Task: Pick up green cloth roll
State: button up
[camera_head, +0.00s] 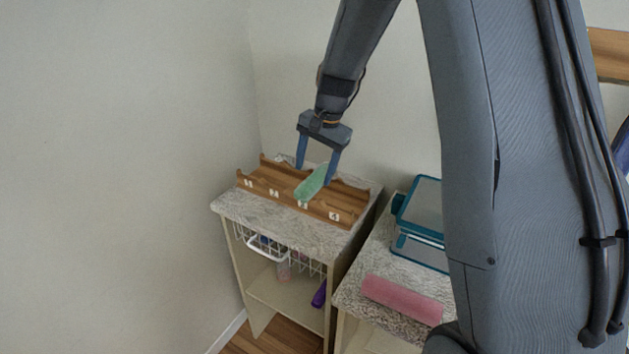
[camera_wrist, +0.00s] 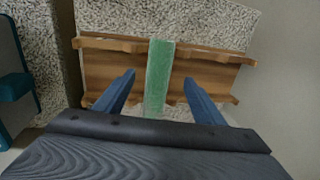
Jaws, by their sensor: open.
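The green cloth roll (camera_head: 311,184) lies across a wooden rack with numbered slots (camera_head: 262,187) on the granite-topped shelf unit. My gripper (camera_head: 315,175) is open above the roll, pointing down, with one blue finger on either side of it in the head view. In the wrist view the green roll (camera_wrist: 158,75) runs lengthwise between the two open fingers (camera_wrist: 158,80), with a gap on each side. I cannot tell how far above the roll the fingertips are.
A pink roll (camera_head: 402,299) and a teal-edged container (camera_head: 422,215) sit on the lower granite counter to the right. A wire basket (camera_head: 275,250) hangs under the rack's top. A purple item (camera_head: 319,295) lies on the shelf below. Walls stand close behind and left.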

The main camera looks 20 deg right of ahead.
aim_at(312, 179)
jog(key=shift+p+x, duration=0.9)
jog(key=shift+x, duration=1.45)
jog(key=c, duration=1.2)
jog(key=shift+o, duration=0.2)
jog(key=b+v, duration=0.1)
jog(key=v, duration=0.2)
jog(key=w+a+v, duration=0.1)
jog(key=v, duration=0.2)
jog(key=b+v, duration=0.1)
jog(key=v, duration=0.2)
jog(key=shift+w+a+r+b, duration=0.2)
jog(key=shift+a+r+b, duration=0.05)
jog(key=shift+b, duration=0.1)
jog(key=shift+r, duration=0.35)
jog(key=shift+s, duration=0.1)
